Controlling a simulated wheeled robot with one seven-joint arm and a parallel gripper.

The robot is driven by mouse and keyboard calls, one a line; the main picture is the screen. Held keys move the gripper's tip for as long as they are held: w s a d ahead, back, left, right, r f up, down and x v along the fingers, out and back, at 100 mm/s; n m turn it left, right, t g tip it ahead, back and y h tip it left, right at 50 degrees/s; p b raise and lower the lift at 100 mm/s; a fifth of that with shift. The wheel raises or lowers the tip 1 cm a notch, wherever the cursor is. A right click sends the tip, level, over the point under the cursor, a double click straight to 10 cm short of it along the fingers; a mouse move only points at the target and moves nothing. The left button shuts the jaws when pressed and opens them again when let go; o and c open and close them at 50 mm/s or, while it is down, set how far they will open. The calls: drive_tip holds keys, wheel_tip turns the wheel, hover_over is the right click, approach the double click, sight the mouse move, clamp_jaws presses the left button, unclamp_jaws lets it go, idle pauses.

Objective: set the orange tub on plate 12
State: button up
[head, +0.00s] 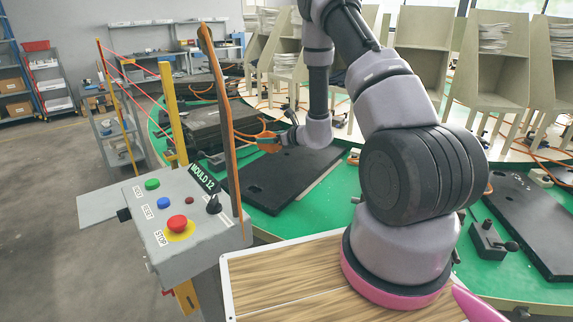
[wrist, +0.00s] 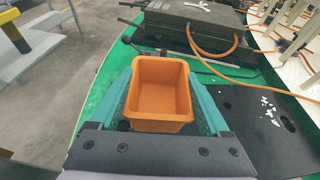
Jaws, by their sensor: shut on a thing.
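The orange tub (wrist: 163,122) is upright between the teal fingers of my gripper (wrist: 163,95) in the wrist view. It looks empty, and the fingers are shut on its two sides. The flat black plate (head: 290,178) lies on the green carousel beside the sign "MOULD 12" (head: 204,178). In the wrist view this plate (wrist: 240,103) is right of the tub, with white scraps on it. The tub's height cannot be told.
A grey control box (head: 170,215) with coloured buttons and an orange-brown upright bar (head: 222,120) stands left of the plate. A dark closed mould (head: 212,122) with orange hoses (wrist: 205,45) lies behind. Another black plate (head: 520,215) is at right. Beige racks stand at the back.

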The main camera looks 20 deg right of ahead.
drive_tip(key=shift+n+y, duration=0.4)
drive_tip(key=shift+y, duration=0.2)
drive_tip(key=a+f, duration=0.1)
drive_tip(key=f, duration=0.1)
drive_tip(key=w+a+f, duration=0.2)
drive_tip(key=f, duration=0.1)
drive_tip(key=shift+w+f, duration=0.15)
drive_tip(key=shift+f, duration=0.2)
wheel_tip(320, 180, down, 5)
drive_tip(key=shift+f, duration=2.4)
drive_tip(key=shift+f, duration=0.1)
drive_tip(key=o, duration=1.2)
